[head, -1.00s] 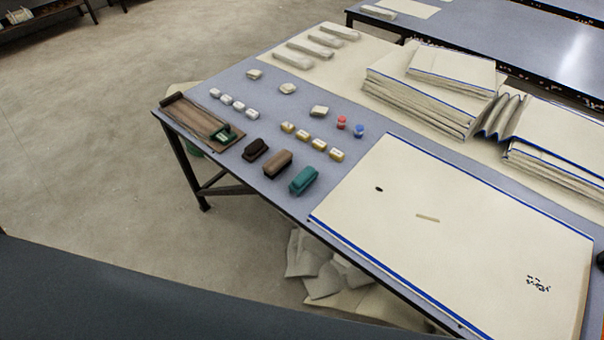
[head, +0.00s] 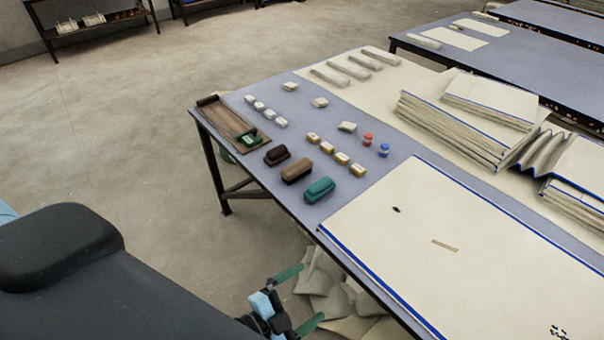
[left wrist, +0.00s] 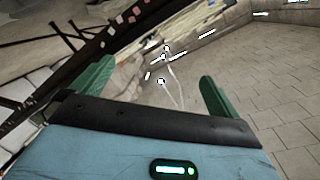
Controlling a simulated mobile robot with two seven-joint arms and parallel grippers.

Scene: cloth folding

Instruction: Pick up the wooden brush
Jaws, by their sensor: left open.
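The wooden brush (head: 297,171) is a brown block on the blue-grey table, near its left edge. It lies between a dark brown brush-like block (head: 277,155) and a green one (head: 319,190). My left gripper (head: 308,294) is at the bottom of the head view, below the brush in the picture and apart from it, off the table's near side. Its green fingers are spread and empty. They also show spread in the left wrist view (left wrist: 157,74), where I cannot make out the brush. My right gripper is not in view.
A wooden tray (head: 224,118) lies at the table's left corner. Small white and yellow blocks and red and blue pieces (head: 384,150) lie behind the brush. A large cream sheet (head: 480,230) covers the right. Crumpled cloth (head: 335,300) lies below the table edge.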

